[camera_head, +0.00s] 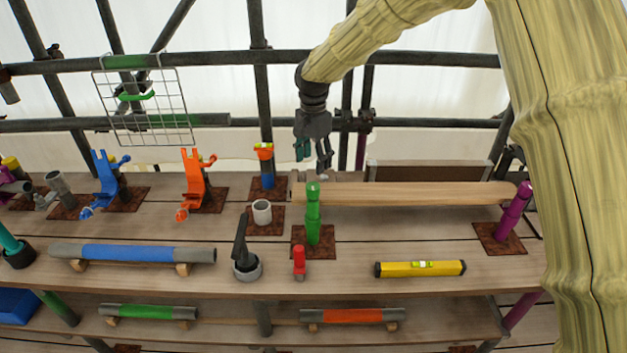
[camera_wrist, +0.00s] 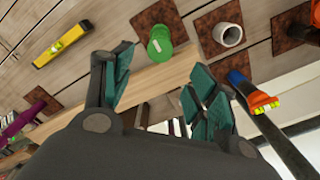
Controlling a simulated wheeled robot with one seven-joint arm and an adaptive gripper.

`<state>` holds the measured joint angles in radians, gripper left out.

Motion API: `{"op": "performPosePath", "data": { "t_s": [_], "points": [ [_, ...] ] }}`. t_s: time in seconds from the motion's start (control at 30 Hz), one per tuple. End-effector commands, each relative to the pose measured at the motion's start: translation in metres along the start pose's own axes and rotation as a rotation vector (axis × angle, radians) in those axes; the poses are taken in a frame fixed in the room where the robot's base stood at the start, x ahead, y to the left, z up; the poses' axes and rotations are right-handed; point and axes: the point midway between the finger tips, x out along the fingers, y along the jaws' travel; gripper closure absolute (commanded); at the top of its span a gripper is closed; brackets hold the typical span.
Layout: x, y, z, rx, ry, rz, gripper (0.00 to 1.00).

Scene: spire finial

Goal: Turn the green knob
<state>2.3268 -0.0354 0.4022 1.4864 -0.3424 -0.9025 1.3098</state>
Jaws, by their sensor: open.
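A green knob-like post (camera_head: 313,215) stands upright on a rusty brown square plate on the upper plank. Its rounded top has a small pale mark. In the wrist view its green top (camera_wrist: 160,45) shows beyond the fingers, near the middle. My gripper (camera_head: 313,158) hangs from the bamboo-like arm, above and behind the post in the head view. Its teal-padded fingers (camera_wrist: 160,80) are spread, with nothing between them. They look apart from the post. A second green part, a curved handle (camera_head: 135,96), shows at the wire grid at the upper left.
A red cylinder (camera_head: 299,262), a black-handled cup (camera_head: 245,262), a grey ring (camera_head: 262,212) and a yellow level (camera_head: 420,268) are near the post. A wooden beam (camera_head: 410,193) lies behind it. An orange-topped blue post (camera_head: 266,165) and orange clamp (camera_head: 195,182) stand left.

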Motion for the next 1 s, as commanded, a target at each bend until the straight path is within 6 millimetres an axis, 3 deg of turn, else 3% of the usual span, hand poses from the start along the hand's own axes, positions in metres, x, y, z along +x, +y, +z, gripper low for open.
{"op": "performPosePath", "data": {
  "t_s": [0.6, 1.0],
  "points": [
    [0.079, 0.000, 0.000, 0.000, -0.002, 0.001, 0.42],
    [0.101, 0.000, 0.000, 0.000, -0.001, 0.000, 0.42]
  ]
}}
